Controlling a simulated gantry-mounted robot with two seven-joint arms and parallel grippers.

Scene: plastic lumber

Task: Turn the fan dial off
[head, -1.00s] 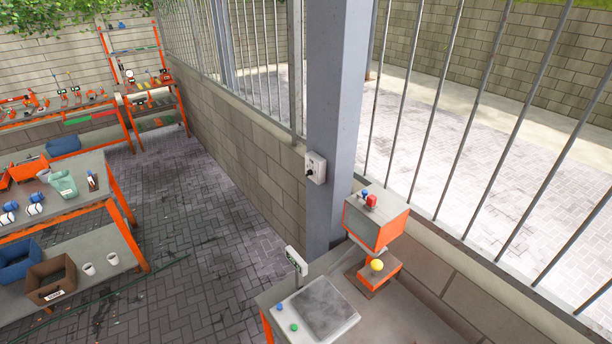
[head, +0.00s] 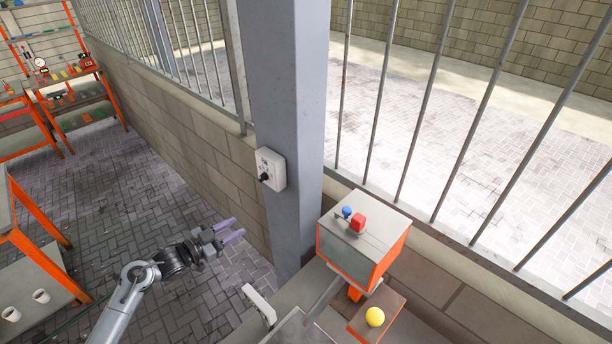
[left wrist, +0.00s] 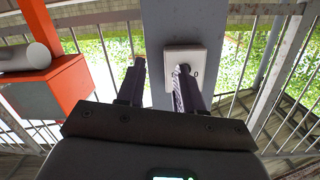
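The fan dial is a black knob (head: 264,177) on a white wall box (head: 272,160) fixed to the grey pillar. My left gripper (head: 236,228) is open and empty, with its fingers apart, below and to the left of the box. In the left wrist view the fingers (left wrist: 161,75) point toward the pillar. The white box (left wrist: 200,57) shows there behind the right-hand finger, which hides part of it and the knob area. I see no contact with the knob in the head view. My right gripper is not in view.
The grey pillar (head: 287,95) stands against a low brick wall (head: 180,125) with metal bars. An orange and grey machine (head: 365,240) with red and blue knobs stands right of the pillar. A workbench is below it. The paved floor at left is open.

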